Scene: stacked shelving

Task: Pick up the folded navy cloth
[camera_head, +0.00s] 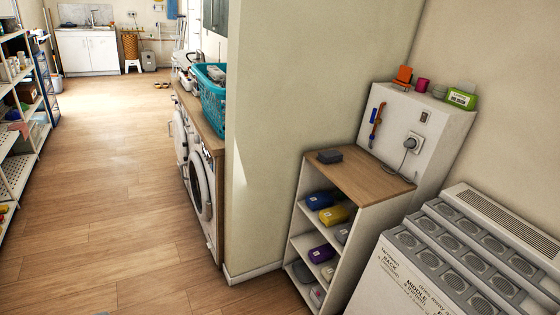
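A small dark grey-blue folded item (329,156) lies on the wooden top of the white shelf unit (352,172), near its back left corner. It may be the folded navy cloth; it is too small to be sure. A brighter blue folded item (319,200) lies on the upper shelf below, beside a yellow one (335,214). My gripper is not in view, and nothing is seen touching these items.
A purple item (321,253) and grey ones fill the lower shelves. A white cabinet (425,130) and a large white panelled unit (430,265) stand at right. A wall end and washing machines (200,185) flank the open wooden floor (120,190) at left.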

